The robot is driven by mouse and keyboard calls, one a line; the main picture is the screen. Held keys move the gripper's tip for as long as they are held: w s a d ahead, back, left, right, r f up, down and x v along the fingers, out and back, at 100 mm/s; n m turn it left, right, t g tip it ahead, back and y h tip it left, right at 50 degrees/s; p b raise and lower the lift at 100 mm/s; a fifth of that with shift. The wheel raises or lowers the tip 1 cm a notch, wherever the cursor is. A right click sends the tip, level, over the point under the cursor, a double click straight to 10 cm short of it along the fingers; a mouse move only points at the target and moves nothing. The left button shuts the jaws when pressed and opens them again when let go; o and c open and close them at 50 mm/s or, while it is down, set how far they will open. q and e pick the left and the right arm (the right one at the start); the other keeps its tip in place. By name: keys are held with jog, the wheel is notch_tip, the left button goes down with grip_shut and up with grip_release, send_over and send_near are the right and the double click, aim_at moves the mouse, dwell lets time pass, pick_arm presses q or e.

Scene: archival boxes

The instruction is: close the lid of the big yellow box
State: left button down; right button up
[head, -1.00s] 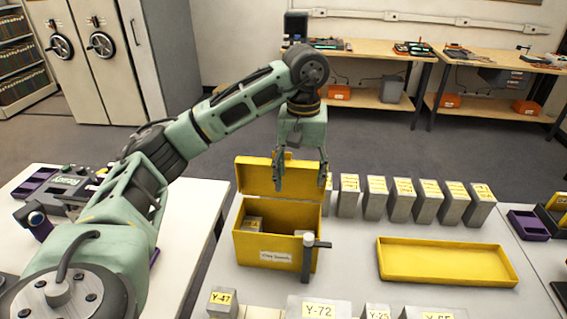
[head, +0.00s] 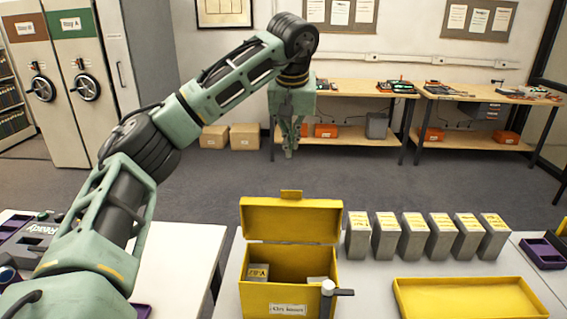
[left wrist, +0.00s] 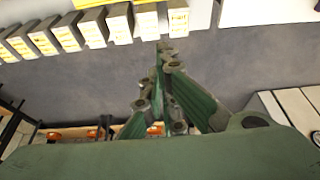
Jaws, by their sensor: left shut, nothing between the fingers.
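The big yellow box (head: 290,297) stands on the white table with its lid (head: 291,222) raised upright at the back. A tab sticks up from the lid's top edge. Grey blocks with yellow labels lie inside the box, and a white label is on its front. My left gripper (head: 290,155) is shut and empty, pointing down above and behind the raised lid, apart from it. In the left wrist view the closed fingers (left wrist: 164,48) show over the grey floor. My right gripper is not in view.
A row of grey labelled boxes (head: 412,237) stands right of the yellow box. A shallow yellow tray (head: 468,299) lies in front of them. A grey-and-white handled tool (head: 328,297) stands at the box's front right. Workbenches stand at the back.

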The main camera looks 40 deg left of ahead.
pick_arm(q)
notch_tip(320, 180, down, 9)
jog(key=p, duration=0.2)
jog(key=shift+s+d, duration=0.3)
jog(key=shift+d, duration=0.15)
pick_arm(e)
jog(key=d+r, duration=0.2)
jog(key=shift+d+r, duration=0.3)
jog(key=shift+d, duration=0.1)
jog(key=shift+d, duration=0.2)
